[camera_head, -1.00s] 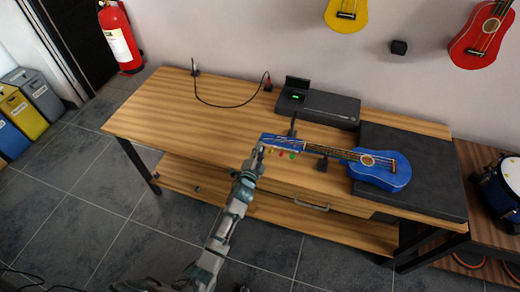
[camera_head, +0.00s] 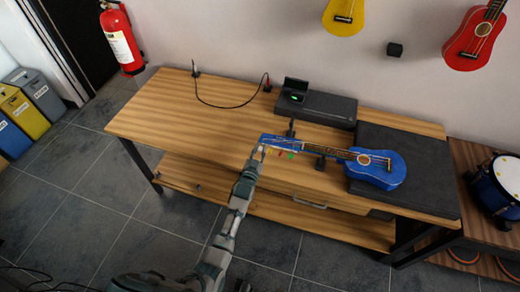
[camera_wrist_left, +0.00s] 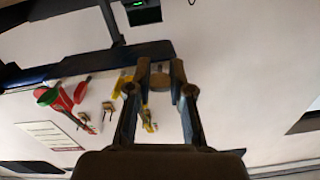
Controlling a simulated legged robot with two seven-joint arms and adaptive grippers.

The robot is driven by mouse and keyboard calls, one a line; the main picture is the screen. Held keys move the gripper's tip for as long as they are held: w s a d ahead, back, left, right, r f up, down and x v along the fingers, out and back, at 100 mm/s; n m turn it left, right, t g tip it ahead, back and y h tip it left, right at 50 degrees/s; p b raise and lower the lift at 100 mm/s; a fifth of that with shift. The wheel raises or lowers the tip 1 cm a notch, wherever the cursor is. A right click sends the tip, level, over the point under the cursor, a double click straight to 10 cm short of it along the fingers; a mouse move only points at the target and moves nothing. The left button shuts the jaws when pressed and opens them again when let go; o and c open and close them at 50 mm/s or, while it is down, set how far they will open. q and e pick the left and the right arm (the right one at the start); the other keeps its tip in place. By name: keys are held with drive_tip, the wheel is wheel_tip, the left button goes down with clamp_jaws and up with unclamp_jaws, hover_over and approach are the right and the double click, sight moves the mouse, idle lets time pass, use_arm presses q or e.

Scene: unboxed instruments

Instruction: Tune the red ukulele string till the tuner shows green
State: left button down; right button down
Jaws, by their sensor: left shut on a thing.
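A blue ukulele (camera_head: 378,170) lies on the table, its body on a dark mat and its neck pointing left, propped on small black stands. Its headstock (camera_head: 270,141) carries coloured tuning pegs, among them a red peg (camera_head: 280,153) and a green peg (camera_head: 291,156). My left gripper (camera_head: 259,148) is at the near edge of the headstock, shut on a tuning peg; its fingers (camera_wrist_left: 161,72) hide most of it, so its colour is unclear. The black tuner (camera_head: 317,106) stands behind, with a small lit green mark on it. My right gripper is out of view.
A black cable (camera_head: 228,106) lies on the wooden table (camera_head: 160,110), whose left part is otherwise clear. A dark mat (camera_head: 430,180) covers the right end. A drum (camera_head: 497,186) stands farther right. Yellow and red ukuleles (camera_head: 473,35) hang on the wall.

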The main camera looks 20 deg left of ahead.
use_arm(q)
drive_tip(key=shift+n+p, duration=0.3)
drive_tip(key=shift+n, duration=0.8)
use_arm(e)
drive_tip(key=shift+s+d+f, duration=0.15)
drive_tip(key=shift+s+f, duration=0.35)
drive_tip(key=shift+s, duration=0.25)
use_arm(q)
drive_tip(key=c, duration=1.3)
unclamp_jaws()
drive_tip(key=shift+s, duration=0.1)
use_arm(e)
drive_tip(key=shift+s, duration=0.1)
use_arm(q)
drive_tip(key=s, duration=1.1)
drive_tip(key=shift+s, duration=0.35)
drive_tip(key=shift+a+f, duration=0.1)
